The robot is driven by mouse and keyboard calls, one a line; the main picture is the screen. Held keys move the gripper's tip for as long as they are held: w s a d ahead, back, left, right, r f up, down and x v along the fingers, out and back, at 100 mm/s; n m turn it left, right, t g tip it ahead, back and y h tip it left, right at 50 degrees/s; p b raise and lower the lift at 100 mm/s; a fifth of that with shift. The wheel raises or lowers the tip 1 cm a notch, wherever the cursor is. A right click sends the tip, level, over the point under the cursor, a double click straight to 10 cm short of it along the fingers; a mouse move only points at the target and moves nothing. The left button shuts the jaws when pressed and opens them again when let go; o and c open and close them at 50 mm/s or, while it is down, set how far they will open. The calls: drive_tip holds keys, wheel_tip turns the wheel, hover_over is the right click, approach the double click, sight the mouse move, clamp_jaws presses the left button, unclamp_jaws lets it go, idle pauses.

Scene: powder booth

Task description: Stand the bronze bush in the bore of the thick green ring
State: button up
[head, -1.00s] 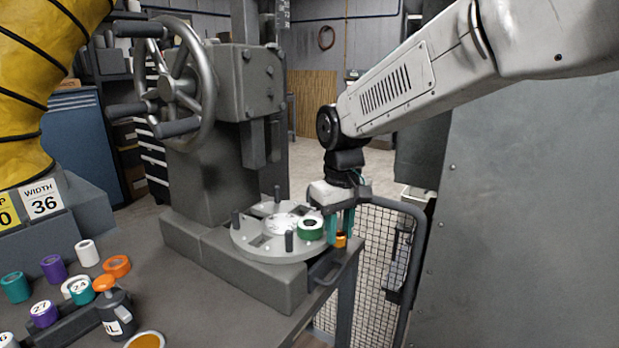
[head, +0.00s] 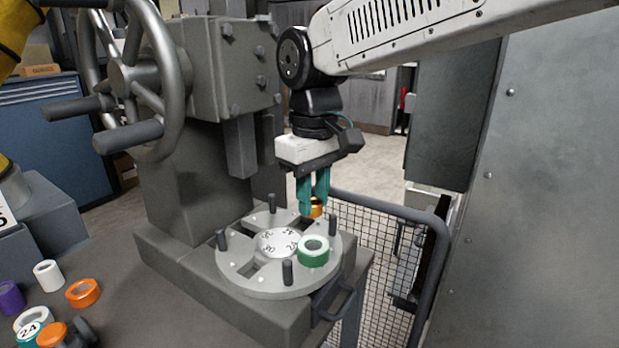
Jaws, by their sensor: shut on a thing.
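The thick green ring (head: 313,257) lies on the round grey plate, at its right side, with its white-edged bore facing up. My gripper (head: 314,207) has teal fingers and is shut on the bronze bush (head: 317,208), which shows orange-gold at the fingertips and is partly hidden by them. The bush appears above and behind the ring in the picture, apart from it. The fingers hang straight down.
The round plate (head: 238,283) carries several upright dark pegs, one (head: 287,272) just left of the ring. A large handwheel (head: 128,75) stands at left. Loose coloured rings, one orange (head: 83,292), lie on the bench. A wire mesh guard (head: 375,240) stands right.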

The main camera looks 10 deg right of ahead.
drive_tip(key=shift+w+f, duration=0.2)
drive_tip(key=shift+f, duration=1.2)
drive_tip(key=shift+w+f, duration=0.2)
drive_tip(key=shift+f, duration=1.2)
drive_tip(key=shift+s+f, duration=0.1)
drive_tip(key=shift+f, duration=0.75)
drive_tip(key=o, duration=1.1)
drive_tip(key=shift+c, duration=0.2)
